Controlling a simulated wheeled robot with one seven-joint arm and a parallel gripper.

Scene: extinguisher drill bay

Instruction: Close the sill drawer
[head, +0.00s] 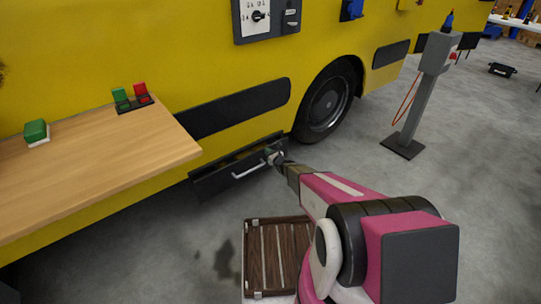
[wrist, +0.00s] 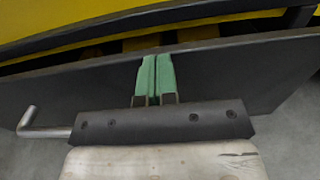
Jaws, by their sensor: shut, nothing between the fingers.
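The sill drawer (head: 215,182) is a dark box low on the side of the yellow vehicle. It stands partly out, and a dark gap shows behind its front panel. A pale bar handle (head: 250,172) is on its front. In the wrist view the drawer front (wrist: 255,68) spans the picture, with an end of the handle (wrist: 32,125) at the left. My gripper (head: 272,154) is at the right part of the drawer front. Its green fingertips (wrist: 153,75) are together and empty, against or very close to the panel, to the right of the visible handle end.
A wooden table (head: 120,170) with a green block (head: 36,132) and red and green switches (head: 133,97) overhangs at the left. The vehicle's wheel (head: 328,98) and a grey post (head: 415,95) stand to the right. A slatted wooden crate (head: 272,258) is on the near floor.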

